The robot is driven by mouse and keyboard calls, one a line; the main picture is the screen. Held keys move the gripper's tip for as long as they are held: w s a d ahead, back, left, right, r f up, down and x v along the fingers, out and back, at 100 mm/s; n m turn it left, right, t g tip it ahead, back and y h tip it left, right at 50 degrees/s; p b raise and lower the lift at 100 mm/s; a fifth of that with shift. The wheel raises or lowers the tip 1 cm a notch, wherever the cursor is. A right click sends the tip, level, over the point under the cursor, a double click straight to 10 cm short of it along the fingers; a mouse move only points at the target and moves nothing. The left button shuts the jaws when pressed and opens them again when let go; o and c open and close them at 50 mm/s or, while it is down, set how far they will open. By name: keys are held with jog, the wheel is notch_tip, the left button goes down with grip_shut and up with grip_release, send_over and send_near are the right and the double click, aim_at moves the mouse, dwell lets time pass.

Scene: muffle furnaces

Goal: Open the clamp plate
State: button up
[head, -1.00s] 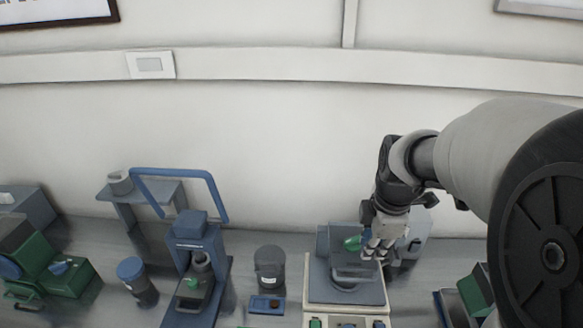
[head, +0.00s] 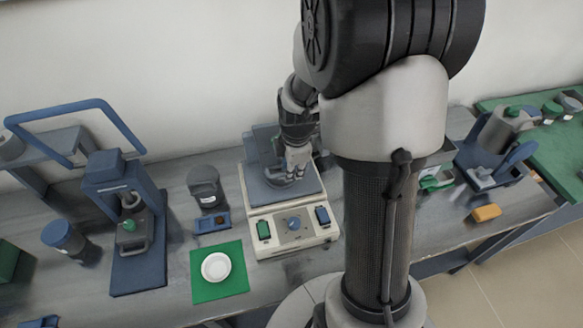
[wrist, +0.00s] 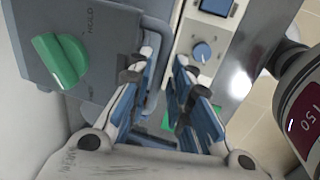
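The clamp plate (wrist: 85,50) is a grey plate with lettering and a green knob (wrist: 60,60), at the upper left of the wrist view. It belongs to the cream bench device (head: 258,222), which has a blue dial and green and blue switches on its front. In the head view my gripper (head: 297,160) points down over the device's grey top, and my arm and gripper hide part of the plate.
A blue press (head: 128,205), a dark jar (head: 204,185) and a blue tray (head: 211,222) stand left of the device. A white dish (head: 216,267) sits on a green mat (head: 205,293). A yellow block (head: 486,213) and a green mat (head: 560,150) lie right.

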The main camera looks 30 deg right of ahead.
jog(key=shift+c, duration=0.5)
grip_shut()
